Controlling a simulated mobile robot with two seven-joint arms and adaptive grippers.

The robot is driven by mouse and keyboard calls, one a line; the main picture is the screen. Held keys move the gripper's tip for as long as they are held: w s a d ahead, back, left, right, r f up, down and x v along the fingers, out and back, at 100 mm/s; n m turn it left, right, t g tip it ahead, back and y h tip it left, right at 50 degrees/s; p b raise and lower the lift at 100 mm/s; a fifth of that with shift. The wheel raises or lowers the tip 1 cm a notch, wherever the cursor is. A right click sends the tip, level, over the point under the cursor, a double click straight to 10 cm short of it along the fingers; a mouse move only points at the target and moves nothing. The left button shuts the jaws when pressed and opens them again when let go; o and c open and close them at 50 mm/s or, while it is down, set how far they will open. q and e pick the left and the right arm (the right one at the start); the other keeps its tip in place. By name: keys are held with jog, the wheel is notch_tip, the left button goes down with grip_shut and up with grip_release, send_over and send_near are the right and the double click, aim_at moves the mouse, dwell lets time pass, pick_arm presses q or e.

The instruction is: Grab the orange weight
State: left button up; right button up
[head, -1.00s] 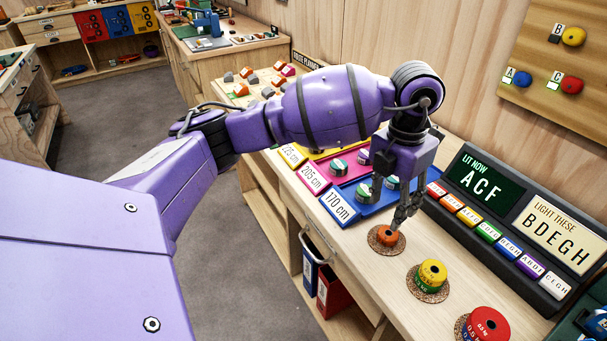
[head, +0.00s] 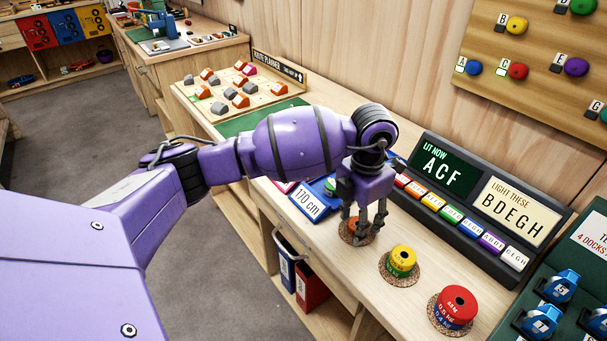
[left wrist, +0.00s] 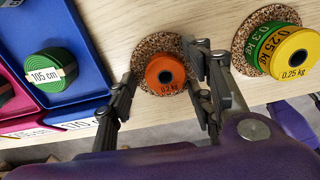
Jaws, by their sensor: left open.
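The orange weight (left wrist: 160,75) is a small round disc with a dark centre hole, marked 0.2 kg, on a round cork mat (left wrist: 148,48). In the head view the orange weight (head: 352,229) is partly hidden behind my left gripper's fingers. My left gripper (head: 363,228) points down over it, open. In the left wrist view the fingers of the left gripper (left wrist: 160,88) stand on either side of the weight with gaps, not closed on it. My right gripper is not in view.
A yellow-and-green weight stack (head: 402,260) and a red-and-blue one (head: 454,307) stand on cork mats to the right. A blue tray (head: 309,202) marked 170 cm lies to the left. A dark sign console (head: 464,205) stands behind.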

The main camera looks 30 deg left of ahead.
pick_arm(q)
jog(key=shift+w+r, duration=0.15)
grip_shut()
jog(key=shift+r, duration=0.1)
